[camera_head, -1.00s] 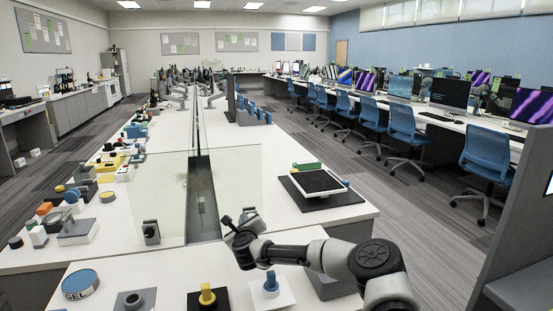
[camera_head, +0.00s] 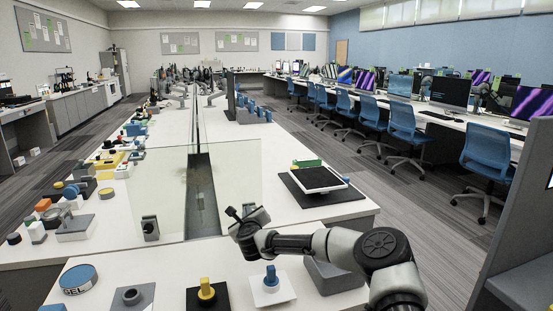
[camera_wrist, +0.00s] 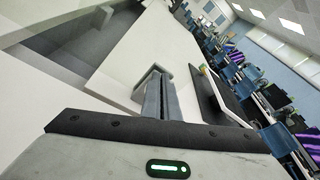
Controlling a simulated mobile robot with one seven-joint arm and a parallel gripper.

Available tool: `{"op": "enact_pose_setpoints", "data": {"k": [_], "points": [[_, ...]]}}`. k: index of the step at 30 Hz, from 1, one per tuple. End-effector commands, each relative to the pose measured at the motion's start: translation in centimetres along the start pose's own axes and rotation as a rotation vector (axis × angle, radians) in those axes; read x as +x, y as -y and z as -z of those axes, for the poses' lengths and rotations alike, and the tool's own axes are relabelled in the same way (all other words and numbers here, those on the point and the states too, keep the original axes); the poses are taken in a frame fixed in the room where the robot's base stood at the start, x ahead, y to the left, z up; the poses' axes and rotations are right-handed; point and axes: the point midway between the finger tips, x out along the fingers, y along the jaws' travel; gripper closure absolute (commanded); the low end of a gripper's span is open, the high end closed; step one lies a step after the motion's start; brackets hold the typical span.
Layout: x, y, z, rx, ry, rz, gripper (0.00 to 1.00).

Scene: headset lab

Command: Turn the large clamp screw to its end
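No part is clearly recognisable as the large clamp screw. Near the front edge of the bench stand a grey plate with a dark round knob (camera_head: 132,296), a black plate with a yellow knob (camera_head: 206,290) and a white plate with a blue knob (camera_head: 270,277). A small grey upright fixture (camera_head: 151,228) stands by the glass panel. My gripper (camera_head: 240,212) is in the air above the bench, behind the blue knob and apart from it. In the wrist view my gripper (camera_wrist: 165,95) has its fingers close together, with nothing visible between them.
A blue-topped round tin (camera_head: 78,279) lies at the front left. A grey block (camera_head: 335,277) stands below my forearm. A dark mat with a framed tray (camera_head: 318,180) lies behind on the right. Clear glass panels (camera_head: 232,175) divide the bench. Blue chairs (camera_head: 487,155) stand along the right.

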Motion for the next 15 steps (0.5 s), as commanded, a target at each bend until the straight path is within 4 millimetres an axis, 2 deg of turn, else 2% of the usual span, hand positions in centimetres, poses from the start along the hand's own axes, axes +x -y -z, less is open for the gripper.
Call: {"op": "enact_pose_setpoints", "data": {"k": [1, 15], "points": [[0.12, 0.32, 0.52, 0.0, -0.005, 0.005, 1.0], [0.17, 1.27, 0.87, -0.001, -0.008, 0.004, 1.0]]}}
